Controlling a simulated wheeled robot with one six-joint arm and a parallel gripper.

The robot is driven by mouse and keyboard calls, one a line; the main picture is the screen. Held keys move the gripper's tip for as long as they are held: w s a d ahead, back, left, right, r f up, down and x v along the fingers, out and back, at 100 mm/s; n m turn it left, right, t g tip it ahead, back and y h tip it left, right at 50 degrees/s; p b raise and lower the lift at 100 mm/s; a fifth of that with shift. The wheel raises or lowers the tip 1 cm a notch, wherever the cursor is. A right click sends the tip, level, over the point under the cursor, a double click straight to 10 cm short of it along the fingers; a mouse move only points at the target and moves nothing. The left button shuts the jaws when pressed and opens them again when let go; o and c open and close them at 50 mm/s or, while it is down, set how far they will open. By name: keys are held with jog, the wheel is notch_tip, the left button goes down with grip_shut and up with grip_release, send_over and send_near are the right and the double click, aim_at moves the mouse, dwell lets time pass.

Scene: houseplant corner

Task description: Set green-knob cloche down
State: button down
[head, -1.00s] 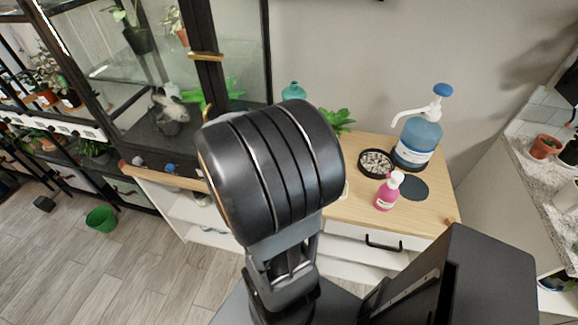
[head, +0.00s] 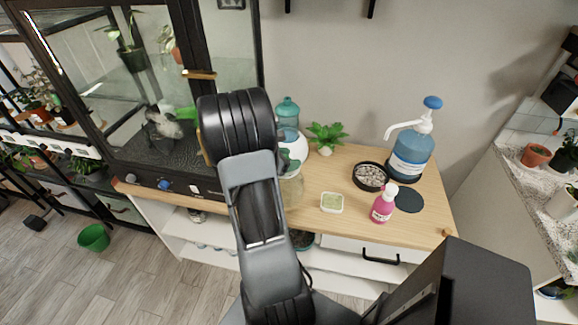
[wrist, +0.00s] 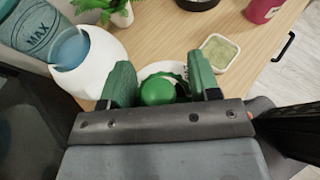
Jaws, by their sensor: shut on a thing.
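The green knob (wrist: 158,92) of the cloche sits between the two dark green fingers of my gripper (wrist: 160,84) in the wrist view, and the gripper is shut on it. A white round rim (wrist: 165,70) shows behind the knob. In the head view a clear glass shape, likely the cloche (head: 292,190), shows partly beside my arm over the wooden top. My arm hides the gripper and the knob there. I cannot tell whether the cloche's lower edge touches anything.
On the wooden top (head: 340,172) stand a white round vessel (head: 296,150), a teal bottle (head: 287,110), a small plant (head: 326,135), a square green-filled dish (head: 332,202), a pebble tray (head: 370,177), a pink bottle (head: 383,205) and a blue pump bottle (head: 412,155). A glass cabinet (head: 130,90) is at left.

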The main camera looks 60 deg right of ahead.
jog(key=shift+w+d+f, duration=0.1)
jog(key=shift+d+f, duration=0.2)
jog(key=shift+f, duration=1.65)
jog(key=shift+c, duration=1.7)
grip_release()
